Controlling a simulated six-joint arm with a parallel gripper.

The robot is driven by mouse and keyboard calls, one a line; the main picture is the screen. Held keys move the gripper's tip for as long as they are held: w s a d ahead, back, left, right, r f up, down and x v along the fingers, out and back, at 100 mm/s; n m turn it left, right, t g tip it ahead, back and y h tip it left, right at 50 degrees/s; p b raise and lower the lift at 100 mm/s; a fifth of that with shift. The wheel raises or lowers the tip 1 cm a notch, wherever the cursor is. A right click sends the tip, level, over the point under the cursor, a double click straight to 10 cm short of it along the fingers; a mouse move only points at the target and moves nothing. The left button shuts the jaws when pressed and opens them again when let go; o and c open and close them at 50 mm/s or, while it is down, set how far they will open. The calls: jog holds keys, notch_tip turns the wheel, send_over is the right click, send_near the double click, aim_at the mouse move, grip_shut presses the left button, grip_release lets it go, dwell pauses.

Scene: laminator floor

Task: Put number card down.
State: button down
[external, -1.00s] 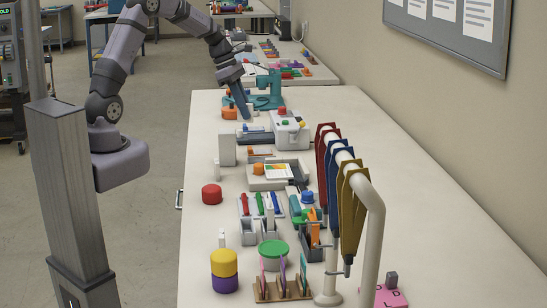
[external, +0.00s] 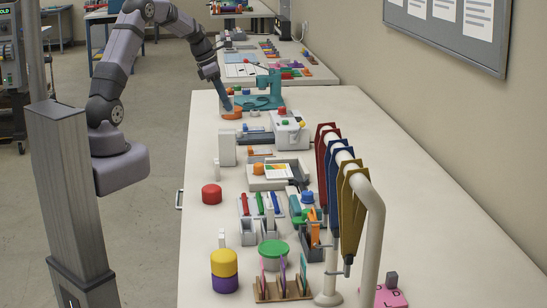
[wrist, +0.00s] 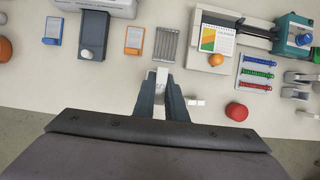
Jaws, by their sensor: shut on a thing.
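My gripper (wrist: 164,96) is shut on a small white piece, the number card (wrist: 161,76), which shows between the fingertips in the wrist view. No number can be read on it. A grey slatted rack (wrist: 166,45) lies just beyond the card in that view; I cannot tell whether they touch. In the external view my gripper (external: 227,107) is over the far left part of the table, by an orange object (external: 231,113). The card cannot be made out there.
Orange (wrist: 134,38) and blue (wrist: 52,30) frames and a grey holder (wrist: 93,50) stand left. A teal press (external: 268,98) stands beyond. Bare table lies left of the fingers.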

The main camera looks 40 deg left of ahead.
jog(key=shift+f+p, duration=0.5)
jog(key=shift+f, duration=2.4)
jog(key=shift+f, duration=0.2)
jog(key=c, duration=1.8)
grip_release()
jog(key=shift+r, duration=0.1)
jog(key=shift+a+r, duration=0.15)
jog(key=shift+r, duration=0.3)
jog(key=b+v, duration=0.2)
jog(key=v, duration=0.9)
jog(key=shift+s+r, duration=0.15)
